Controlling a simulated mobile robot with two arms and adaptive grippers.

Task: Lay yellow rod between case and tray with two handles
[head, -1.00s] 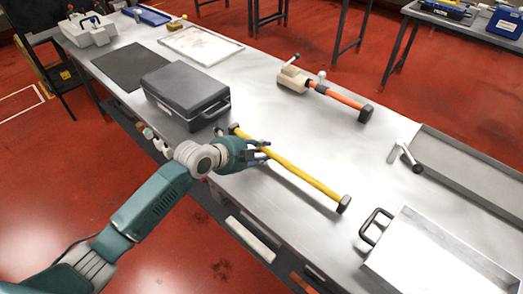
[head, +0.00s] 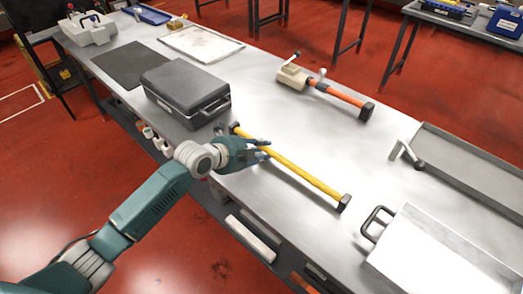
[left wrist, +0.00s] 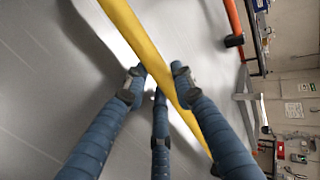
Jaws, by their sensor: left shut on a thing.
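The yellow rod (head: 305,174) has dark end caps and lies slantwise over the near part of the steel table. It stretches from beside the dark grey case (head: 186,88) towards the metal tray (head: 445,250). One black handle of this tray shows; its far end is cut off. My left gripper (head: 262,149) is shut on the rod nearer its case end. In the left wrist view the blue fingers (left wrist: 157,78) sit about the rod (left wrist: 135,32). Whether the rod touches the table under the gripper I cannot tell. My right gripper is out of view.
An orange rod tool (head: 338,94) with a beige block lies at the back. A long grey tray (head: 470,165) with a light handle lies at the right. A dark mat (head: 130,63) and a white framed panel (head: 202,46) lie beyond the case. The table's middle is clear.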

